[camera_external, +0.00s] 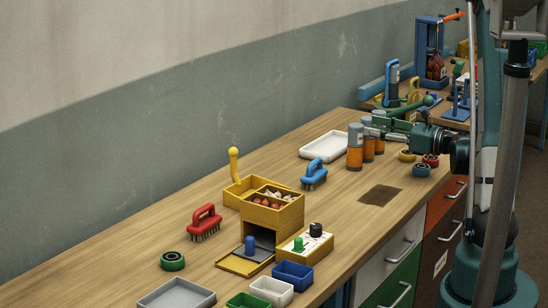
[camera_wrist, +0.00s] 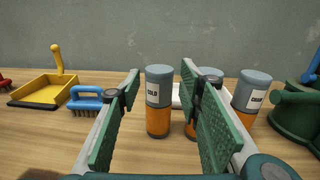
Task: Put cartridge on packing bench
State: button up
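Three cartridges, orange below with grey caps, stand upright in a row on the near wooden bench (camera_external: 120,250); the nearest cartridge (camera_external: 355,147) shows clearest in the external view. My gripper (camera_external: 376,128) reaches in from the right at their height. In the wrist view my gripper (camera_wrist: 162,90) is open, with green pads apart. A cartridge labelled something like "GOLD" (camera_wrist: 158,118) shows between the pads. Another cartridge (camera_wrist: 250,97) stands right of the right finger, and one is mostly hidden behind that finger. A second bench (camera_external: 500,130) stands at the back right; I cannot tell which bench is the packing bench.
A white tray (camera_external: 325,147) lies behind the cartridges. A blue brush (camera_external: 313,174) is to their left, with a yellow box (camera_external: 270,215) beyond. Coloured rings (camera_external: 421,170) lie below my gripper. The second bench carries a blue frame (camera_external: 424,50) and other fixtures.

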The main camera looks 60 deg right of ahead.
jog(key=shift+s+d+p, duration=0.2)
jog(key=shift+s+p, duration=0.1)
jog(key=shift+s, duration=2.3)
jog(key=w+a+r+m+h, duration=0.3)
jog(key=w+r+m+h, duration=0.2)
jog(key=r+m, duration=0.6)
jog(key=w+a+r+m+h, duration=0.3)
jog(key=w+r+m+h, duration=0.2)
jog(key=r+m, duration=0.6)
jog(key=s+a+f+m+g+y, duration=0.2)
jog(key=s+a+f+m, duration=0.3)
jog(key=a, duration=0.6)
jog(key=s+a+f+m+g+y, duration=0.3)
jog(key=s+a+f+m+g, duration=0.2)
jog(key=a, duration=0.7)
jog(key=s+a+f+m+g+y, duration=0.3)
jog(key=s+a+f, duration=0.4)
jog(key=a, duration=0.4)
jog(key=shift+s+a+f+m+g, duration=0.25)
jog(key=shift+s+f+m+g, duration=0.2)
jog(key=shift+f+m, duration=0.5)
